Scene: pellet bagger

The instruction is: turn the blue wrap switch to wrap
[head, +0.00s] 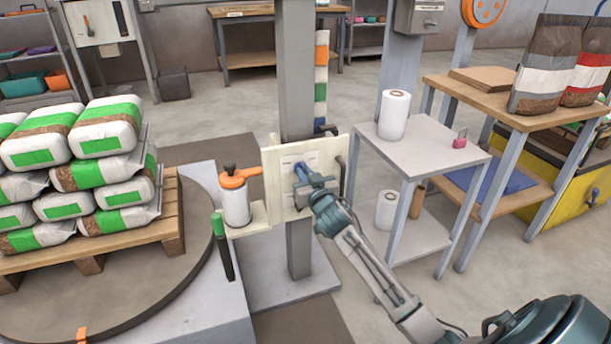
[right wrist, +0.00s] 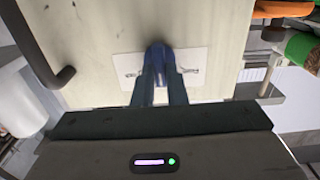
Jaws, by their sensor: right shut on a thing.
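The blue wrap switch (head: 300,172) is on a white label plate on the cream panel (head: 275,163), which is fixed to the grey post. In the right wrist view the switch (right wrist: 159,62) shows between my fingertips, in front of the white plate (right wrist: 128,66). My right gripper (head: 304,180) reaches the panel from the right and is shut on the switch. In the right wrist view my right gripper (right wrist: 160,82) hides part of the switch, and I cannot read which way it points. My left gripper is not in view.
A black handle (right wrist: 62,80) stands out from the panel beside the switch. A pallet of bags (head: 172,212) stands on the turntable at left. A grey stand (head: 430,150) is at right.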

